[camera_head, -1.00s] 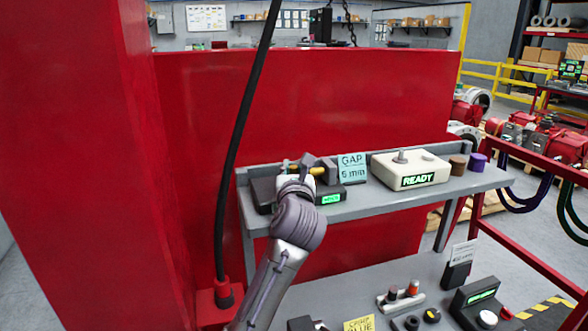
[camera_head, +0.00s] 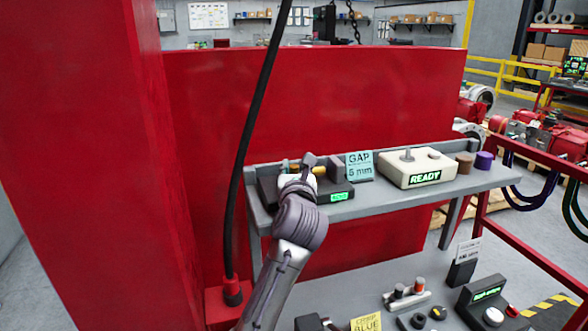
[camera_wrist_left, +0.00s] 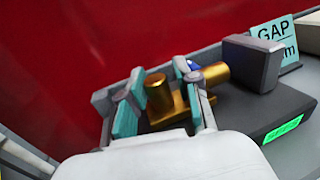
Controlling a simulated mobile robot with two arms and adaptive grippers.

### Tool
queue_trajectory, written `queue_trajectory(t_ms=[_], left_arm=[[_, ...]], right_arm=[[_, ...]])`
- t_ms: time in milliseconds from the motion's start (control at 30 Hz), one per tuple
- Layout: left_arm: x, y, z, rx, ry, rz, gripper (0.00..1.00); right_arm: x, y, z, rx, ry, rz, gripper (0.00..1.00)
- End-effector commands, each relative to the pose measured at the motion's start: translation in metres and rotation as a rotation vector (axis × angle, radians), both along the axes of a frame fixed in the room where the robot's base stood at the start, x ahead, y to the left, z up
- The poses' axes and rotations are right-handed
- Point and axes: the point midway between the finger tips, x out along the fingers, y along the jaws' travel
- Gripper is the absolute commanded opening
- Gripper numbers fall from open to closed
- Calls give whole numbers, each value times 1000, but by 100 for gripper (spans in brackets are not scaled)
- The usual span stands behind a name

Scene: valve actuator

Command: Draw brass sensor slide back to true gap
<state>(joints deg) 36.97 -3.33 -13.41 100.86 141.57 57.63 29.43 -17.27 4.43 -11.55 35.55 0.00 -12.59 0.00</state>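The brass slide (camera_wrist_left: 158,97) has an upright post on a flat base and sits on the dark sensor fixture (camera_head: 325,194). A brass cylinder (camera_wrist_left: 214,74) lies to its right, facing a grey block (camera_wrist_left: 258,62) across a small gap. In the head view, my left gripper (camera_head: 298,178) hides part of the slide. The green readout (camera_head: 339,196) on the fixture is too small to read. My right gripper is out of view.
A cyan "GAP 5 mm" card (camera_head: 360,166) stands right of the fixture. Further right on the grey shelf (camera_head: 400,200) are a white "READY" box (camera_head: 416,168) and brown and purple knobs. A red wall rises behind. A black cable (camera_head: 240,160) hangs left of my arm.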

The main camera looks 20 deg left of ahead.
Motion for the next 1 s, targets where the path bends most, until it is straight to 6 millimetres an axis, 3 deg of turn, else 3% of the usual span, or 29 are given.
queue_trajectory(t_ms=[233, 633, 1000], left_arm=[[-7, -4, 0, 0, 0, -1, 32], [-61, -26, -2, 1, 3, -1, 32], [-67, -28, -2, 3, 3, 0, 32]], right_arm=[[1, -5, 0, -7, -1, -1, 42], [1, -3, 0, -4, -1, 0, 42], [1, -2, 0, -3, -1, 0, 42]])
